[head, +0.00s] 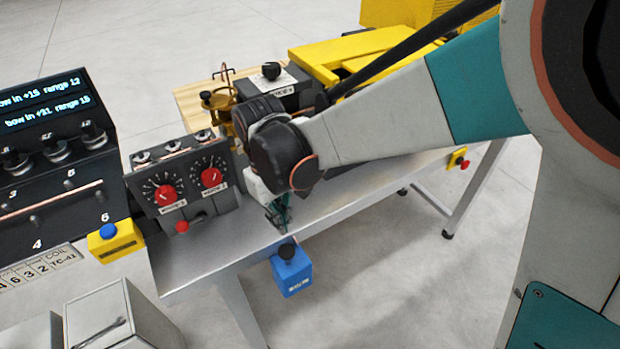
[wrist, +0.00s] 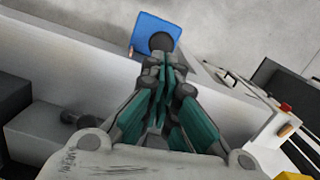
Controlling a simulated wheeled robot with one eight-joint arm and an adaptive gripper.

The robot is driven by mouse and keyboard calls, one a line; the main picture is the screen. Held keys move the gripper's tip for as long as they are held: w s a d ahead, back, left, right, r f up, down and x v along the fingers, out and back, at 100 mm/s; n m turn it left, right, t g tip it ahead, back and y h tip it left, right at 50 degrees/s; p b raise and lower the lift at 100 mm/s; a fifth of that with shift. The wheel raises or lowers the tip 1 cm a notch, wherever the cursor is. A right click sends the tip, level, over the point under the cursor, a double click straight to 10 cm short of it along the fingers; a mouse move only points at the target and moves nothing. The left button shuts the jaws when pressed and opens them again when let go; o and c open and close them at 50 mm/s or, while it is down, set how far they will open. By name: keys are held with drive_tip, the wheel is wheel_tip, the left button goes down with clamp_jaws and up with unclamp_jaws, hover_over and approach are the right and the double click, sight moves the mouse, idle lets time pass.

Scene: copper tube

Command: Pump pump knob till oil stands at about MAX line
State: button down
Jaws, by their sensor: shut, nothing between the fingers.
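A blue box (head: 293,276) with a small white label hangs at the front edge of the bench. A round black knob (head: 287,252) on its top looks like the pump knob. In the wrist view the blue box (wrist: 150,27) and black knob (wrist: 160,42) are just beyond my fingertips. My gripper (head: 283,229) is shut and empty, pointing down just above the knob. The fingers show closed together in the wrist view (wrist: 162,66). I cannot tell whether they touch the knob. No oil level or MAX line can be read.
The grey bench (head: 330,205) carries a dial panel (head: 183,184) with red knobs left of my gripper. A yellow box with a blue button (head: 115,240) and a black console (head: 45,150) stand farther left. Yellow machinery (head: 350,50) is behind. Floor right of the blue box is clear.

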sight(285, 248)
drive_tip(key=shift+s+f, duration=0.1)
drive_tip(key=shift+s+d+f+b, duration=0.1)
drive_tip(key=shift+s+f+b, duration=0.05)
drive_tip(key=shift+f+b, duration=1.3)
drive_tip(key=shift+s+d+f+b, duration=0.1)
drive_tip(key=shift+f+b, duration=0.75)
drive_tip(key=shift+f, duration=1.1)
